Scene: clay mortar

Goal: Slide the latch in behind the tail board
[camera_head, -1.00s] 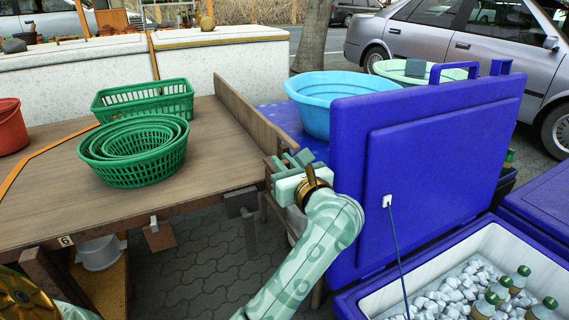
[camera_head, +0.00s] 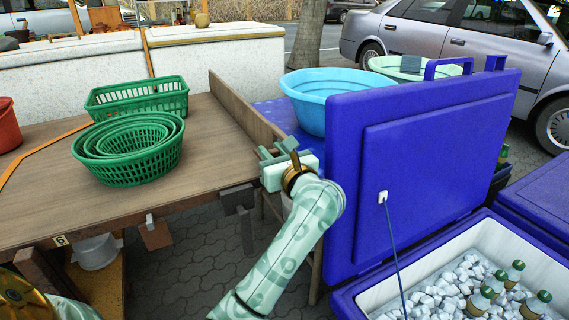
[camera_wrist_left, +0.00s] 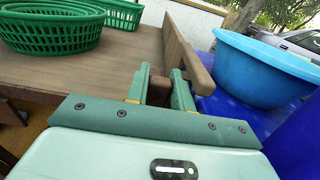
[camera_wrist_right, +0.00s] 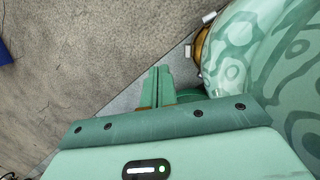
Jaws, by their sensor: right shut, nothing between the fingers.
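The tail board (camera_head: 240,108) is a long brown plank standing upright along the right edge of the wooden table. It also shows in the left wrist view (camera_wrist_left: 186,45). My left gripper (camera_head: 277,152) is at the near end of the board. In the left wrist view its fingers (camera_wrist_left: 160,88) are apart, with a small dark brown block (camera_wrist_left: 158,93) between them. I cannot tell whether this block is the latch or whether the fingers press on it. My right gripper (camera_wrist_right: 157,85) is shut and empty above grey ground, beside a pale green patterned surface.
Green baskets (camera_head: 130,152) stand on the table (camera_head: 40,198). A light blue basin (camera_head: 318,98) sits just beyond the board. A tall blue cooler lid (camera_head: 430,175) stands close right of my left gripper, above a cooler of ice and bottles (camera_head: 480,285). Paved ground (camera_head: 190,270) lies below.

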